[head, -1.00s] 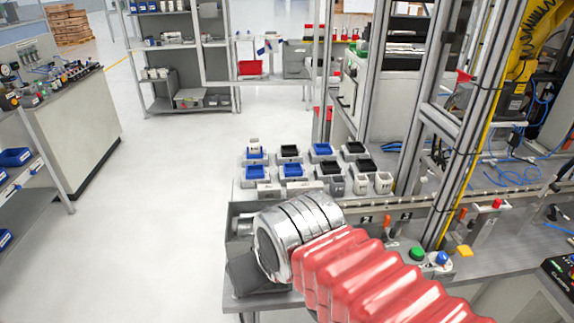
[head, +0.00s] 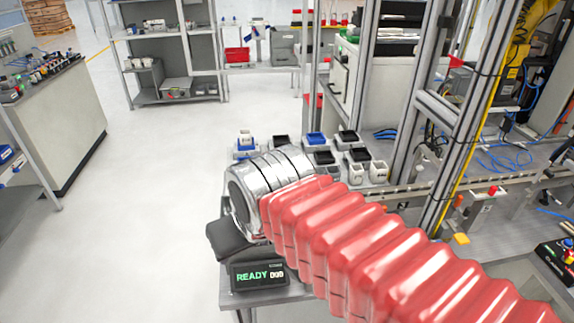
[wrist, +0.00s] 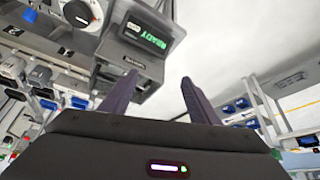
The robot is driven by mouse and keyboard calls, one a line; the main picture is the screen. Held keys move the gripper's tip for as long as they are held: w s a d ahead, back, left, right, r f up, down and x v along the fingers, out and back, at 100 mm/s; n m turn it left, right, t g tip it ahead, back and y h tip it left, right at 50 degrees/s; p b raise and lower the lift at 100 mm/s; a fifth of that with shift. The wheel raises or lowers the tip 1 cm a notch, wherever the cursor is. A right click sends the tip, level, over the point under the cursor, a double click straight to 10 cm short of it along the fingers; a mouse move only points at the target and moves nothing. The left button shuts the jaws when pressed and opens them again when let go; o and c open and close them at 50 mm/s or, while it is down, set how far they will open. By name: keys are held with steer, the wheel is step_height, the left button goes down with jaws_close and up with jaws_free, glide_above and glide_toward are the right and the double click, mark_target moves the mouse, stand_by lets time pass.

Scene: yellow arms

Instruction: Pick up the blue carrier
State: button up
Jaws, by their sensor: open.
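A blue-topped carrier (head: 316,139) sits in the back row of carriers on the grey table, beyond my arm. Another blue one with a pale part on top (head: 246,145) is at the left end of that row. My wrist and red sleeve hide the front left of the group. My gripper's two dark fingers (wrist: 160,80) are apart, with nothing held between them. In the head view its dark body shows in part at the end of my wrist, left of the carriers and near the table's edge.
Black-topped carriers (head: 357,156) stand at the right of the group. A dark box with a green READY display (head: 258,275) is at the table's front left corner, close beyond the fingers in the wrist view (wrist: 148,38). Metal posts (head: 424,120) rise to the right. Open floor lies left.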

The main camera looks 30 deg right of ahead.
steer(key=o, duration=0.6)
steer(key=shift+m+g, duration=0.3)
steer(key=shift+m, duration=0.3)
steer(key=w+d+r, duration=0.1)
steer(key=w, duration=0.1)
steer(key=w+d+r, duration=0.2)
steer(key=w, duration=0.1)
steer(key=w+d+r, duration=0.1)
steer(key=w, duration=0.1)
steer(key=shift+w+d+r, duration=0.15)
steer(key=shift+o, duration=1.3)
steer(key=w+d+r+m, duration=0.1)
steer(key=w+d+r, duration=0.1)
steer(key=w+d, duration=0.4)
steer(key=shift+w+g+h, duration=0.4)
steer(key=shift+w, duration=0.15)
steer(key=w+d+f+m, duration=0.1)
steer(key=w+d, duration=0.4)
steer(key=d, duration=0.3)
steer(key=w+d+m+g, duration=0.1)
steer(key=w+d, duration=0.5)
steer(key=d, duration=0.2)
steer(key=shift+f+m, duration=0.3)
steer(key=shift+f, duration=0.1)
steer(key=x, duration=0.8)
steer(key=shift+d+f, duration=0.2)
steer(key=shift+f, duration=0.1)
steer(key=shift+f, duration=0.1)
